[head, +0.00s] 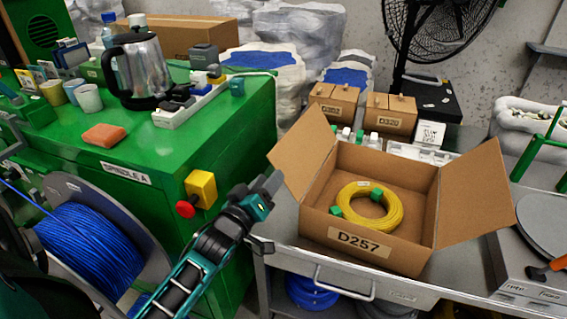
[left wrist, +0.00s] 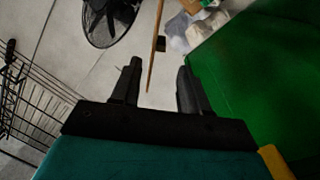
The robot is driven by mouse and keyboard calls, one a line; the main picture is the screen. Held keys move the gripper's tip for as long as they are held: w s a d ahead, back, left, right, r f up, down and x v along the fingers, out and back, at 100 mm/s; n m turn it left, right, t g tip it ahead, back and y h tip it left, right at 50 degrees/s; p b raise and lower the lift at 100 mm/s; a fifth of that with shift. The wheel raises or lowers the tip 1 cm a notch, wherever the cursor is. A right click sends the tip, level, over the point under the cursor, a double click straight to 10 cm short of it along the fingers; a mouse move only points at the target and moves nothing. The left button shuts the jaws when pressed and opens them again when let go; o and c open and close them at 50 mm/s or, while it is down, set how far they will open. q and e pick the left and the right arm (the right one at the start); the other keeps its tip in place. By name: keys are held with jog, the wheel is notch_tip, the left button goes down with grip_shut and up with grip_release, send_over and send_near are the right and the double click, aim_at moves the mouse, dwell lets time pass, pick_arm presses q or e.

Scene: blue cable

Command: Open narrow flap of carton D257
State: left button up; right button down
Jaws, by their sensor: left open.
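Carton D257 (head: 352,242) stands on a grey metal bench with its top open. Its left flap (head: 303,148) and right flap (head: 478,192) are spread outward to the sides. A yellow cable coil (head: 389,220) with green ties lies inside. My left gripper (head: 268,184) is open and empty, just below and left of the left flap. In the left wrist view, a thin brown edge (left wrist: 154,58), which looks like that flap seen edge-on, shows between the open fingers (left wrist: 157,80). I cannot tell whether it is within their reach. My right gripper is not in view.
A green cabinet (head: 240,125) with a red stop button (head: 186,209) stands close left of my left gripper. A blue cable spool (head: 85,245) is at lower left. Small cartons (head: 389,113) and white-bodied items stand behind the carton. A grey disc device (head: 545,230) is at right.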

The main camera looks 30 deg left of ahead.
pick_arm(q)
jog(key=w, duration=0.8)
jog(key=shift+a+b, duration=0.3)
jog(key=shift+a, duration=0.15)
jog(key=shift+c, duration=0.3)
jog(key=shift+f, duration=0.1)
grip_shut()
